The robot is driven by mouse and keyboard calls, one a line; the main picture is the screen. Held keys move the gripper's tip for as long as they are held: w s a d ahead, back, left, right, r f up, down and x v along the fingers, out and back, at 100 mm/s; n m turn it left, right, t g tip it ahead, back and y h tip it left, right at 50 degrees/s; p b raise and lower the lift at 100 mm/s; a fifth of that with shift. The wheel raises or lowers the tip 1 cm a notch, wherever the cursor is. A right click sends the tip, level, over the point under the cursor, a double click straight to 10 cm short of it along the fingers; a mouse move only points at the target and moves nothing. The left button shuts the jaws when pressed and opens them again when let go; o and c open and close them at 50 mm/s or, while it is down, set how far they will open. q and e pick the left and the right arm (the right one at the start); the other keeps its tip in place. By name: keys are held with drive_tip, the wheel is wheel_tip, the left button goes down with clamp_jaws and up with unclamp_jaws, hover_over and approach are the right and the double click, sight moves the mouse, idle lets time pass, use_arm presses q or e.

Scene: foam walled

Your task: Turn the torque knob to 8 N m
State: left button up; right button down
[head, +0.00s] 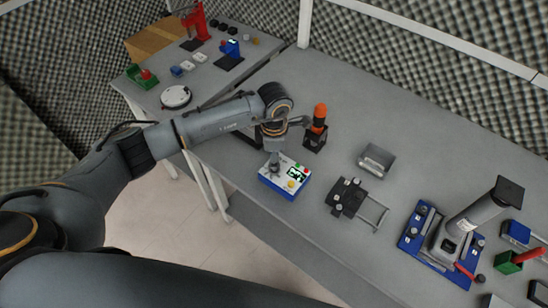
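A small white-topped box with blue sides (271,186) sits near the front edge of the bench. It has a small display (296,174), a red button (306,170) and a yellow button (291,184). My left gripper (273,166) points down over the box's back left part, at or just above its top. Its fingers look close together, but whether they are shut on a knob is too small to tell. The torque knob itself is not clearly visible; the gripper may hide it. The display's reading is not legible. My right gripper is not in view.
An orange-handled tool (319,117) stands in a dark holder behind the box. A black fixture (346,196), a metal tray (376,161) and a blue-based device (437,245) lie to the right. A second bench with a round white dial (176,96) is at the left.

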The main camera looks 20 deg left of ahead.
use_arm(q)
drive_tip(key=shift+f, duration=0.85)
clamp_jaws()
drive_tip(key=n+b, duration=0.2)
drive_tip(key=n, duration=0.1)
drive_tip(key=shift+f+n, duration=0.1)
drive_tip(key=shift+n, duration=0.3)
drive_tip(key=n+b, duration=0.2)
drive_tip(key=n, duration=0.2)
drive_tip(key=shift+n, duration=0.4)
unclamp_jaws()
